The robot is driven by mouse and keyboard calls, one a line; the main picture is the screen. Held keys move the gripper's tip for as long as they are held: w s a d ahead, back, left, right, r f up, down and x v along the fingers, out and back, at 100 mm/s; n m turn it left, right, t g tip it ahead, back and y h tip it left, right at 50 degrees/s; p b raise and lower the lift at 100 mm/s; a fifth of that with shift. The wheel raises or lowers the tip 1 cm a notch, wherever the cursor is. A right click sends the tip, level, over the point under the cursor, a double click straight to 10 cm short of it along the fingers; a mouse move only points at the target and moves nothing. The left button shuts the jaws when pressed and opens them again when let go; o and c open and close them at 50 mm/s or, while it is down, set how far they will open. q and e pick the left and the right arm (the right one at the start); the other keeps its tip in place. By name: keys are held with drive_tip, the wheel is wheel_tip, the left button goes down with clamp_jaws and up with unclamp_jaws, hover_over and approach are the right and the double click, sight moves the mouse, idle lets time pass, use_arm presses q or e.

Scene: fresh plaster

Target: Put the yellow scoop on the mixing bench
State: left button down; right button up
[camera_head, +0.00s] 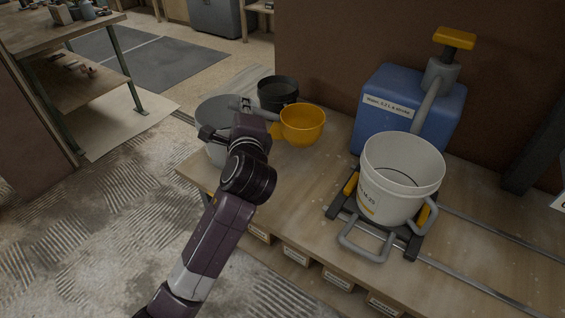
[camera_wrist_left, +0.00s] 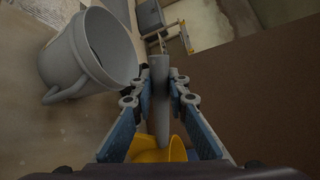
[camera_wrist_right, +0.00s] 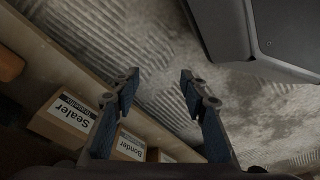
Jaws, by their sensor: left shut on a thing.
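The yellow scoop (camera_head: 303,125) has a round yellow bowl and a grey handle. It is held over the far left part of the wooden bench (camera_head: 290,185); I cannot tell whether the bowl touches anything. My left gripper (camera_head: 250,112) is shut on the grey handle. In the left wrist view the handle stands between the fingers (camera_wrist_left: 161,92), with the yellow bowl (camera_wrist_left: 150,155) partly hidden below. My right gripper (camera_wrist_right: 160,82) is open and empty, outside the head view, with floor and labelled boxes beyond its fingers.
A grey bucket (camera_head: 214,110), partly hidden by my arm, and a black bucket (camera_head: 278,90) stand near the scoop. A white bucket (camera_head: 393,200) sits on a dark frame to the right. Behind it is a blue water container (camera_head: 400,95). The bench's middle-left surface is clear.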

use_arm(q)
drive_tip(key=w+f+h+b, duration=0.1)
drive_tip(key=f+b, duration=0.2)
drive_tip(key=f, duration=0.3)
drive_tip(key=w+d+f+m+b, duration=0.1)
drive_tip(key=f+b, duration=0.2)
drive_tip(key=f, duration=0.4)
drive_tip(key=w+d+f+h+b, duration=0.1)
drive_tip(key=f+b, duration=0.2)
drive_tip(key=f, duration=0.4)
drive_tip(key=shift+w+d+m+h, duration=0.25)
drive_tip(key=shift+w+m+h, duration=0.05)
drive_tip(key=shift+w+m, duration=0.1)
drive_tip(key=shift+f, duration=0.1)
use_arm(e)
drive_tip(key=w+r, duration=0.2)
drive_tip(key=r, duration=0.7)
drive_tip(key=w+r+t, duration=0.1)
drive_tip(key=w+r, duration=0.1)
drive_tip(key=r, duration=0.8)
drive_tip(key=shift+w+a+t, duration=0.15)
drive_tip(key=shift+w+t, duration=0.05)
drive_tip(key=shift+t, duration=0.1)
use_arm(q)
drive_tip(key=shift+f, duration=0.1)
use_arm(e)
drive_tip(key=shift+r, duration=0.1)
use_arm(q)
drive_tip(key=c, duration=1.9)
unclamp_jaws()
